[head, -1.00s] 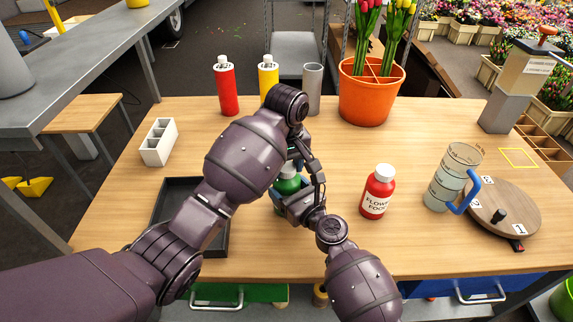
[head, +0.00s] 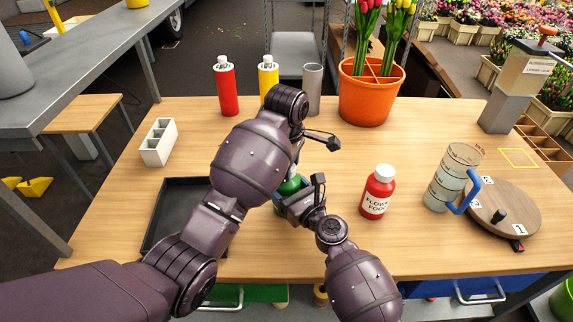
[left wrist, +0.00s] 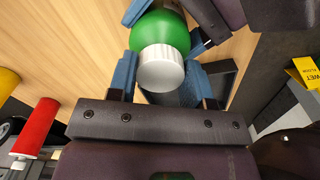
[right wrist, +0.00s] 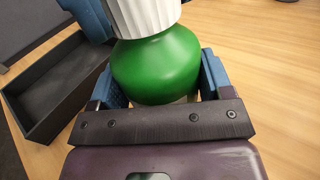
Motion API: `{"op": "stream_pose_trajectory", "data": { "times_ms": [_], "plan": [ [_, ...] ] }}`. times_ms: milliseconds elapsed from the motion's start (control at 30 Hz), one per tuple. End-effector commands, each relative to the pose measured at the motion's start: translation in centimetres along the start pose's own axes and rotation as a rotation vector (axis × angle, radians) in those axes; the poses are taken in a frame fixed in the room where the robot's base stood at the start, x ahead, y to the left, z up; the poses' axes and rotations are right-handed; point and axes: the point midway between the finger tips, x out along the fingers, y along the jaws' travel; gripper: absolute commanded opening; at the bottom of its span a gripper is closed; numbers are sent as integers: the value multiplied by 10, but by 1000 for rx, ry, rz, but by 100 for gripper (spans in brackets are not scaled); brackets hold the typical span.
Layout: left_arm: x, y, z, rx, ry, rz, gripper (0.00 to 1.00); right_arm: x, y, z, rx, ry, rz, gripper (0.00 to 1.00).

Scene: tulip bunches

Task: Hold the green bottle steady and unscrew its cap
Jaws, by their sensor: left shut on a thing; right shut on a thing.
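The green bottle (head: 289,187) stands upright on the table, largely hidden by my arms in the head view. In the right wrist view the bottle's green body (right wrist: 155,62) is between the blue fingers of my right gripper (right wrist: 157,85), which is shut on it. The ribbed white cap (left wrist: 161,68) sits at the bottle's top in the left wrist view, between the fingers of my left gripper (left wrist: 160,78), shut on it. The cap also shows at the top of the right wrist view (right wrist: 143,14). I cannot tell whether it is loose.
A red flower food bottle (head: 377,193) stands right of my right gripper, with a measuring jug (head: 446,180) beyond it. A black tray (head: 160,215) lies left, partly behind my left arm. Red (head: 225,90) and yellow (head: 268,77) bottles and an orange pot (head: 370,95) stand behind.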

Motion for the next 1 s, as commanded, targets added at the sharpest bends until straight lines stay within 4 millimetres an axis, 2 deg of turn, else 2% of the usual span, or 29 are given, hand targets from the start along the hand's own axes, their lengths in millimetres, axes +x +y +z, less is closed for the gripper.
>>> {"op": "stream_pose_trajectory", "data": {
  "times_ms": [233, 633, 1000],
  "plan": [
    [-2, 1, 0, 1, 1, 4, 17, 0, 0, 0, 1, 1, 1, 7],
    [-18, 6, 1, 10, 4, 29, 17, 0, 2, -2, -1, 3, 4, 7],
    [-23, 2, 0, 3, 2, 7, 17, -1, 1, -2, -1, 4, 2, 7]
  ]
}}
